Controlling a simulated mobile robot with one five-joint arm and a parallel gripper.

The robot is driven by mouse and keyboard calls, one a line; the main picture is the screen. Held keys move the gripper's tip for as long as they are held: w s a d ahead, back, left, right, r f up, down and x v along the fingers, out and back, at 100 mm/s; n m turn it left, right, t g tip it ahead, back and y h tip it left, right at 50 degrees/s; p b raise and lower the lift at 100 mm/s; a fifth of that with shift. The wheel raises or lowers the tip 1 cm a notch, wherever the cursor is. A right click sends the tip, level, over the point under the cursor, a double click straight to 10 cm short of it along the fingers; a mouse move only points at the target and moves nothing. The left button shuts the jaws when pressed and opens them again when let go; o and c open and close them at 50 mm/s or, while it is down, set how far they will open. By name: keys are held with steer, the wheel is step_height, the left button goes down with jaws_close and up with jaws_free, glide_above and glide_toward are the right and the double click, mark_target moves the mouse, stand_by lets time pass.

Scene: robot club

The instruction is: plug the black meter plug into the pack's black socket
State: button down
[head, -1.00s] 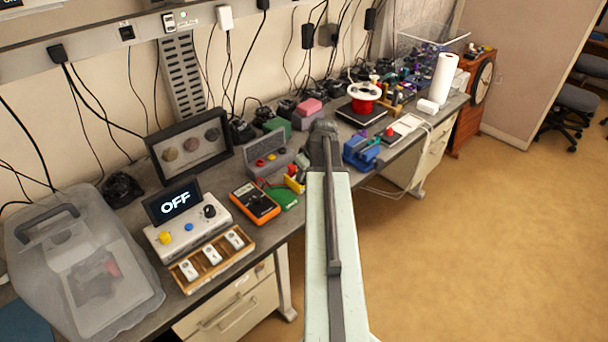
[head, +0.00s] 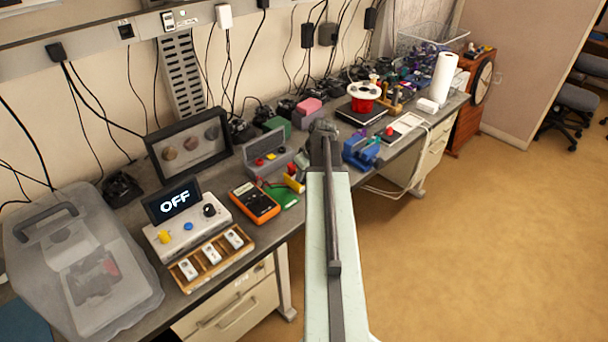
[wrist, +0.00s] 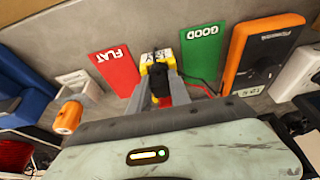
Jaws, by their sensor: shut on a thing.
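In the wrist view my gripper (wrist: 160,90) is shut on the black plug (wrist: 160,80). The yellow pack (wrist: 157,58) is directly beyond the plug, between the red FLAT mat (wrist: 115,70) and the green GOOD mat (wrist: 206,55). The plug overlaps the pack's near side; I cannot tell whether it is in the black socket, which is hidden. The orange meter (wrist: 263,52) lies to the right, with a red lead running towards the pack. In the head view the meter (head: 255,202) and pack (head: 294,183) are left of my arm, which hides the gripper.
A blue vice (head: 361,151) is right of my arm. The OFF display box (head: 187,228) and a wooden tray (head: 212,262) are at the left. An orange-topped object (wrist: 68,117) is left of my gripper.

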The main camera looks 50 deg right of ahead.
steer(key=c, duration=1.1)
jaws_free()
steer(key=shift+f, duration=0.1)
steer(key=p+v, duration=0.7)
steer(key=v, duration=0.1)
steer(key=shift+s+f, duration=0.1)
